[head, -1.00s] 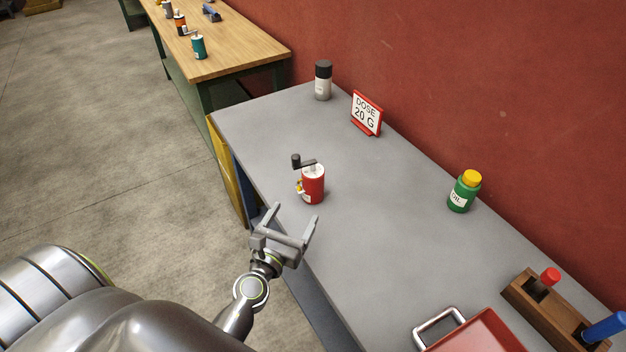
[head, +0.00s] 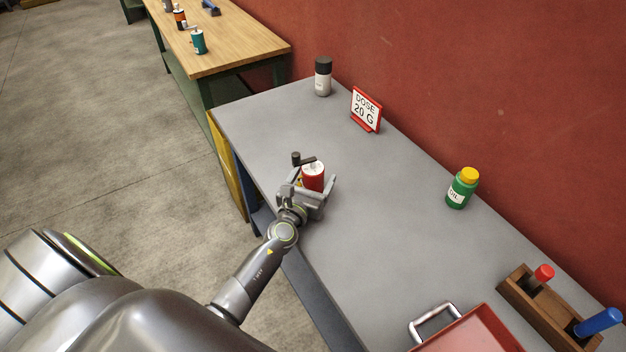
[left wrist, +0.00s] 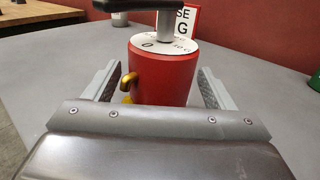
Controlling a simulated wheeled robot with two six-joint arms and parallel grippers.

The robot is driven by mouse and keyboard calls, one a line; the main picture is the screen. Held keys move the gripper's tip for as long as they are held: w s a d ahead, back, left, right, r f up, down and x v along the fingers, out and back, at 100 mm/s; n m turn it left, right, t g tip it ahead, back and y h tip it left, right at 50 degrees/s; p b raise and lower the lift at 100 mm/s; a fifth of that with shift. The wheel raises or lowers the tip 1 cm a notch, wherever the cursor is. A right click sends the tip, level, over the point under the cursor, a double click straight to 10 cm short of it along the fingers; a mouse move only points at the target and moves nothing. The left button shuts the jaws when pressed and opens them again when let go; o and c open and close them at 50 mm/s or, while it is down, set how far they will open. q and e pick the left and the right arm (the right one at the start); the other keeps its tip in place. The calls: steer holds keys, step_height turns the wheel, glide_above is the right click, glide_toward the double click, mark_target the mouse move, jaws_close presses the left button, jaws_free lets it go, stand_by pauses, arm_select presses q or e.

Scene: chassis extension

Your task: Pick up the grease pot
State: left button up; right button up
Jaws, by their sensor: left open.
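The grease pot is a red cylinder (head: 313,177) with a white top, a dark crank handle and a small yellow spout. It stands upright on the grey table. My left gripper (head: 309,187) is open, with one finger on each side of the pot. In the left wrist view the red pot (left wrist: 163,80) stands between the two open fingers, with visible gaps beside it. The gripper's body hides the pot's lower part there. My right gripper is not in view.
The grey table (head: 390,225) is clear around the pot. A grey can (head: 323,78) and a red-framed "DOSE 20 G" sign (head: 366,109) stand behind it. A green oil bottle (head: 461,188), a wooden rack (head: 535,305) and a red tray (head: 475,335) are to the right.

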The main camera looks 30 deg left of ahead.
arm_select(q)
steer(key=shift+w, duration=0.1)
steer(key=c, duration=1.1)
steer(key=shift+r, duration=0.2)
